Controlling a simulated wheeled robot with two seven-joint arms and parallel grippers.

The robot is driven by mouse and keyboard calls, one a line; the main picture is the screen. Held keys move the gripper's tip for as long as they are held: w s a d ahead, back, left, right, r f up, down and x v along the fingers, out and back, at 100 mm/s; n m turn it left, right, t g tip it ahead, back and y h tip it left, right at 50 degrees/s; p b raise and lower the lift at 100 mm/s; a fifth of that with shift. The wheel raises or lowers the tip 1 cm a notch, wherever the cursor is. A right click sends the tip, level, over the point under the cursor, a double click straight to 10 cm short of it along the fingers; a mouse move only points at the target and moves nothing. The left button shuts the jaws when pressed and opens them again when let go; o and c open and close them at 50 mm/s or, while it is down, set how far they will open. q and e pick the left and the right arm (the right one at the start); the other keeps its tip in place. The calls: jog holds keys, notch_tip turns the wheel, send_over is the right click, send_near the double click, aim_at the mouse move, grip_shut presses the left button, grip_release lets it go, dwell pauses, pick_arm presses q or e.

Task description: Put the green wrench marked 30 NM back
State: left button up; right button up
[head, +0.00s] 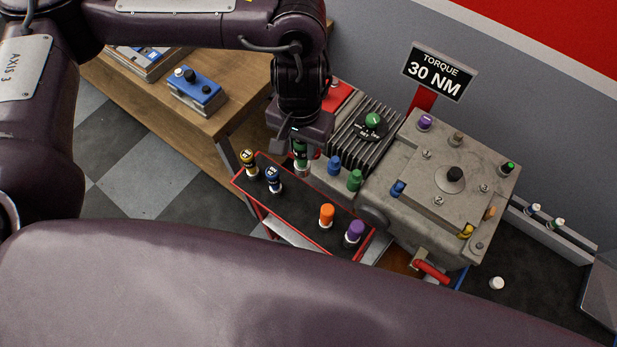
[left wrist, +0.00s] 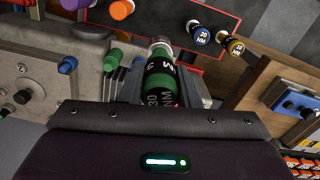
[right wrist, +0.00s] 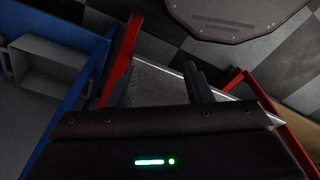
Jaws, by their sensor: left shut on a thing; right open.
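The green wrench (left wrist: 160,85), marked 30 NM, is held in my left gripper (left wrist: 165,92), whose fingers are closed on its sides. In the head view the green wrench (head: 301,157) shows just below my left gripper (head: 300,142), roughly upright at the far edge of the black, red-rimmed tray (head: 298,209). I cannot tell whether it touches the tray. The tray holds a yellow wrench (head: 248,162), a blue wrench (head: 273,178), an orange one (head: 326,215) and a purple one (head: 354,231). A bare stretch lies between blue and orange. My right gripper (right wrist: 160,88) is open and empty.
The grey engine block (head: 440,190), with several coloured knobs, stands right of the tray. A sign (head: 438,71) reads TORQUE 30 NM. A wooden bench (head: 225,115) with a blue box (head: 197,90) stands at the back left. Checkered floor (head: 140,170) is clear at left.

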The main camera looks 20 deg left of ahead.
jog(key=s+d, duration=0.3)
jog(key=s, duration=0.6)
pick_arm(q)
notch_tip(320, 180, down, 20)
jog(key=s+b, duration=0.2)
jog(key=b, duration=0.2)
jog(key=shift+a+r, duration=0.2)
jog(key=shift+a, duration=0.1)
jog(key=o, duration=1.1)
pick_arm(e)
jog(key=w+f, duration=0.2)
jog(key=w+a+f, duration=0.1)
jog(key=w, duration=0.1)
jog(key=shift+w+a+f, duration=0.2)
jog(key=shift+f, duration=0.15)
jog(key=shift+a, duration=0.1)
